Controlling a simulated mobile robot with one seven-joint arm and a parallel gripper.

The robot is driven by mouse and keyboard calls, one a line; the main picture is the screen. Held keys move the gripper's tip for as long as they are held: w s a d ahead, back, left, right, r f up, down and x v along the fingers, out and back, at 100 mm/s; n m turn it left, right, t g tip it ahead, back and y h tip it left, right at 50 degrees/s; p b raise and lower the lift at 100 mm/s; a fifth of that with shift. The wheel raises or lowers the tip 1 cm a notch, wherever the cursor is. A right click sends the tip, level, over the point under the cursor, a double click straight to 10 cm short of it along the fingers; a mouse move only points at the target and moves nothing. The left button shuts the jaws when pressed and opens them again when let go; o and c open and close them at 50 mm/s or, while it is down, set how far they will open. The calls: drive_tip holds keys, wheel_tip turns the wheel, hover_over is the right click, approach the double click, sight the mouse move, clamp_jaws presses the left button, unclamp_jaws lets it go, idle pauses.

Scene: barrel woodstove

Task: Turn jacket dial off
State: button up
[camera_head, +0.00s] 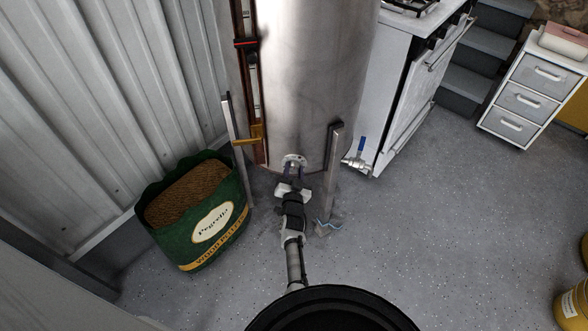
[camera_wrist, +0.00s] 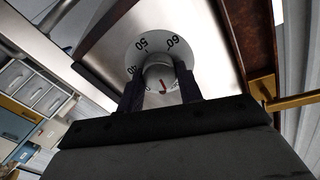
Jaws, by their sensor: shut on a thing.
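The jacket dial (camera_wrist: 148,48) is a pale round plate with dark numbers, 50 and 60 among them, and a grey knob (camera_wrist: 160,71) at its middle. A red mark shows on the knob's near side. My gripper (camera_wrist: 160,88) is shut on the knob, one dark finger on each side of it. In the head view the dial (camera_head: 293,161) sits low on the front of the tall metal tank (camera_head: 310,80), and my gripper (camera_head: 292,178) reaches it from below. The fingers hide part of the dial's scale.
Metal legs (camera_head: 333,170) stand on both sides of the dial. A valve with a blue handle (camera_head: 360,147) is to the right. A green bag of pellets (camera_head: 205,220) stands at the left.

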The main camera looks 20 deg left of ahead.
drive_tip(key=shift+r+n+p, duration=0.2)
drive_tip(key=shift+n+p, duration=0.1)
drive_tip(key=shift+n, duration=0.7)
drive_tip(key=o, duration=1)
drive_tip(key=shift+f, duration=0.1)
drive_tip(key=p+v, duration=0.4)
drive_tip(key=v, duration=0.9)
drive_tip(key=shift+s+d, duration=0.1)
drive_tip(key=shift+s, duration=0.25)
